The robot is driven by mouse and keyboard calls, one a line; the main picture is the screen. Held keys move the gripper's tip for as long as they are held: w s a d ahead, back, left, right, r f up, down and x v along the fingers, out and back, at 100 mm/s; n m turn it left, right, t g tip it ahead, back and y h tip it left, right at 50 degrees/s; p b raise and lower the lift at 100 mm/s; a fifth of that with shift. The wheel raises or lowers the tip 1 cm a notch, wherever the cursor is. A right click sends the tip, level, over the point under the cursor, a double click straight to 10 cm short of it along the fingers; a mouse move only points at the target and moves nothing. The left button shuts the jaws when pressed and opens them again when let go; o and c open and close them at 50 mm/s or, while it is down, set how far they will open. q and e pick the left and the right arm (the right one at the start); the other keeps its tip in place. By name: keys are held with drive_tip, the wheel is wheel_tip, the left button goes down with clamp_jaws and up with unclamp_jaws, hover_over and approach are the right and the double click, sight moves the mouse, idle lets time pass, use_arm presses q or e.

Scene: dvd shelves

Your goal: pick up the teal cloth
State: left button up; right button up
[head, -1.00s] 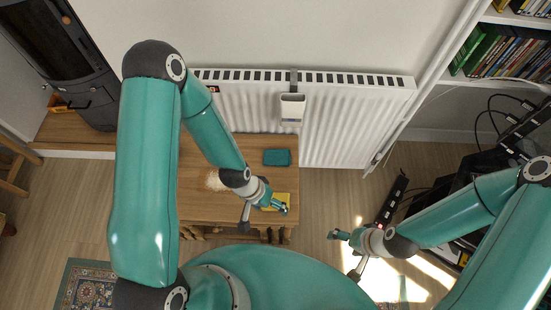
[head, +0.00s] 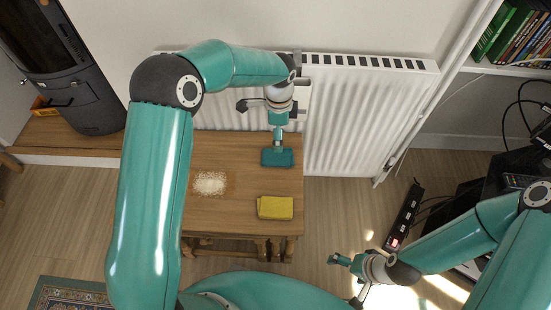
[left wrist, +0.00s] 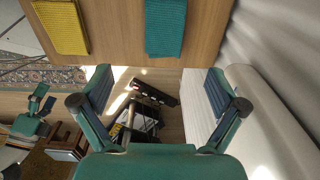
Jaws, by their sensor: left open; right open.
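The teal cloth (head: 278,158) lies folded flat near the back right of the wooden table. It also shows at the top of the left wrist view (left wrist: 166,28). My left gripper (head: 279,138) is over the back of the table, beside the cloth's far edge in the head view. In the left wrist view its two fingers (left wrist: 160,82) are wide apart with nothing between them. The cloth lies beyond them and is not between them; I cannot tell the exact height. My right gripper (head: 343,262) is open and empty, right of the table over the floor.
A yellow cloth (head: 275,208) lies at the table's front right. A patch of pale crumbs (head: 209,183) lies left of it on the wooden table (head: 230,218). A white radiator (head: 350,120) stands close behind the table. A power strip (head: 404,215) lies on the floor at right.

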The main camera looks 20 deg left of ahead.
use_arm(q)
hover_over(278, 155)
drive_tip(key=f, duration=0.6)
drive_tip(key=shift+s+d+f+b, duration=0.15)
drive_tip(key=shift+s+f+b, duration=0.15)
drive_tip(key=shift+f+b, duration=0.1)
drive_tip(key=shift+w+f+b, duration=0.15)
drive_tip(key=shift+f+b, duration=0.15)
drive_tip(key=shift+f, duration=1)
drive_tip(key=shift+w+f+b, duration=0.1)
drive_tip(key=shift+f+b, duration=0.15)
drive_tip(key=shift+f, duration=1.05)
drive_tip(key=c, duration=0.8)
